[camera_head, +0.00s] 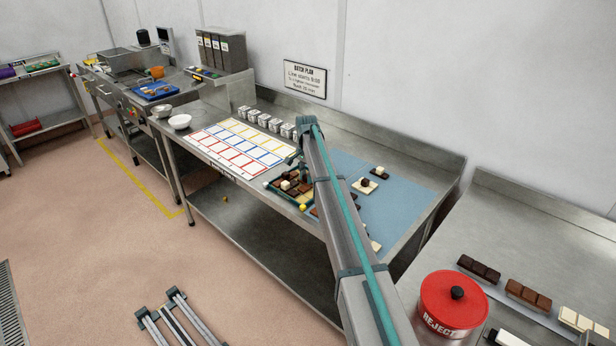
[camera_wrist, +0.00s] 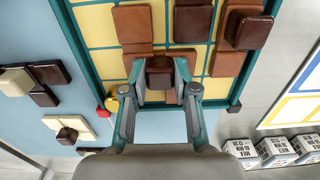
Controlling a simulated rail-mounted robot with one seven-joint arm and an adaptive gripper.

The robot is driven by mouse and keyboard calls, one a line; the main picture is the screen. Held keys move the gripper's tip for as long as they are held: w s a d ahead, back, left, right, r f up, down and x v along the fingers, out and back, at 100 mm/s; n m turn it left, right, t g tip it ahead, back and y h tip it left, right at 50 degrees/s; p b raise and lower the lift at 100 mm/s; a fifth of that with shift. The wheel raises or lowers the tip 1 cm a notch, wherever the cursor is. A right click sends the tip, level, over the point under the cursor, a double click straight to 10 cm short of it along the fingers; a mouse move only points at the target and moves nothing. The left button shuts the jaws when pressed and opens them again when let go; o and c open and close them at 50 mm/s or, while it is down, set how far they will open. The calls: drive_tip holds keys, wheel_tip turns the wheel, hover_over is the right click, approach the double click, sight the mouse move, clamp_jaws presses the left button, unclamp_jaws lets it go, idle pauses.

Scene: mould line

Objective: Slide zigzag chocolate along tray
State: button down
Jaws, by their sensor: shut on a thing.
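In the wrist view my gripper (camera_wrist: 159,78) is shut on a dark brown raised block (camera_wrist: 159,64) at the near edge of the tray (camera_wrist: 84,50). The tray has a teal rim and a yellow gridded floor. Lighter brown chocolate (camera_wrist: 137,52) shows around the held block; the full outline of the held piece is hidden by my fingers, so I cannot tell its zigzag shape. Other brown pieces (camera_wrist: 133,24) and dark pieces (camera_wrist: 248,30) lie in the tray close by. In the head view the tray (camera_head: 287,195) is partly hidden behind my arm.
A blue mat (camera_head: 400,205) with loose chocolate pieces (camera_head: 366,184) lies beside the tray. A card with coloured squares (camera_head: 235,148) and a row of small printed boxes (camera_head: 262,119) are on the other side. A red reject bin (camera_head: 452,303) stands at the front right.

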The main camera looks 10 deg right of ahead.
sight(306, 176)
drive_tip(key=c, duration=1.3)
unclamp_jaws()
drive_tip(key=shift+w+a+f, duration=0.15)
drive_tip(key=shift+a+f, duration=0.05)
drive_tip(key=shift+f, duration=0.2)
drive_tip(key=o, duration=0.5)
drive_tip(key=shift+w+f, duration=0.15)
drive_tip(key=shift+r, duration=0.25)
drive_tip(key=shift+d+r, duration=0.1)
drive_tip(key=shift+r, duration=0.45)
wheel_tip(306, 176, up, 11)
drive_tip(key=shift+f, duration=0.1)
